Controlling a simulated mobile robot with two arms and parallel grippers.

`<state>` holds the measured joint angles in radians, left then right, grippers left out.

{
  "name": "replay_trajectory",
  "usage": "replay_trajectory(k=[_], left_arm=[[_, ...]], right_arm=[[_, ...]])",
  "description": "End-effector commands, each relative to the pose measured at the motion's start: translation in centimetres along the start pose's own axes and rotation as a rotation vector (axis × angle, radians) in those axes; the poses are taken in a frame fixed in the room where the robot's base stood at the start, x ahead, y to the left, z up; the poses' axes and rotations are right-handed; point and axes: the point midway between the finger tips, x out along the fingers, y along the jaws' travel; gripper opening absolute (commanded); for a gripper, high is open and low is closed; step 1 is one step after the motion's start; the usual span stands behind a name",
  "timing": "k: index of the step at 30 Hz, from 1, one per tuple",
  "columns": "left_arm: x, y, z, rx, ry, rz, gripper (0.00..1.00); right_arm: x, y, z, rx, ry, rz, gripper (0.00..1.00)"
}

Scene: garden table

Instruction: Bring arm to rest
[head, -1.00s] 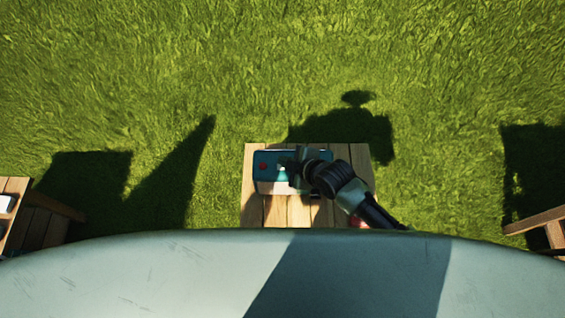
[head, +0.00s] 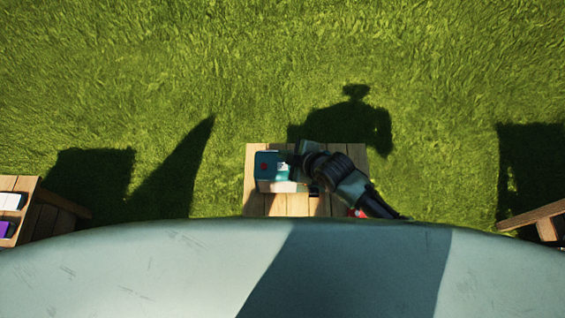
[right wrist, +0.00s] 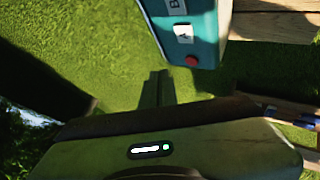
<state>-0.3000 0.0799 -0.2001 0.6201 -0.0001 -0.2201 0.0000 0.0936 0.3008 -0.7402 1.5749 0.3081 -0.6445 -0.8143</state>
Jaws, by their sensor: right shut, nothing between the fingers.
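No separate object is named by the task; my right arm is what bears on it. In the head view my right gripper (head: 294,160) is over the right part of a teal box with a red button (head: 266,170), on a small wooden table. In the right wrist view its fingers (right wrist: 158,76) are together with nothing between them. There the box (right wrist: 205,45) is at the top, to the right of the fingertips, with white labels. Whether the gripper touches the box I cannot tell. My left gripper is not in view.
A wooden stand (head: 24,184) with white and purple things is at left, wooden bars (head: 530,216) at right. Grass beyond is open.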

Motion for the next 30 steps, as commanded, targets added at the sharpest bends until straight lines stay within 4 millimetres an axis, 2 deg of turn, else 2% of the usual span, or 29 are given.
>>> replay_trajectory(k=[20, 23, 26, 30], left_arm=[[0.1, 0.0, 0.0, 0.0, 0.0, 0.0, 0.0], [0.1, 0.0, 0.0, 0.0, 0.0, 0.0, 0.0], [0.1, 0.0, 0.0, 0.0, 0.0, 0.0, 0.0], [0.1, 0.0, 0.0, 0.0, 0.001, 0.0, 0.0]], right_arm=[[-0.3, -0.3, -0.1, 0.023, -0.003, -0.004, 0.0], [-2.1, -1.0, -0.6, 0.132, -0.025, -0.018, 0.0], [-6.0, -2.0, -0.2, 0.349, -0.092, -0.032, 0.0], [-12.5, -3.2, 2.6, 0.664, -0.24, -0.016, 0.0]])
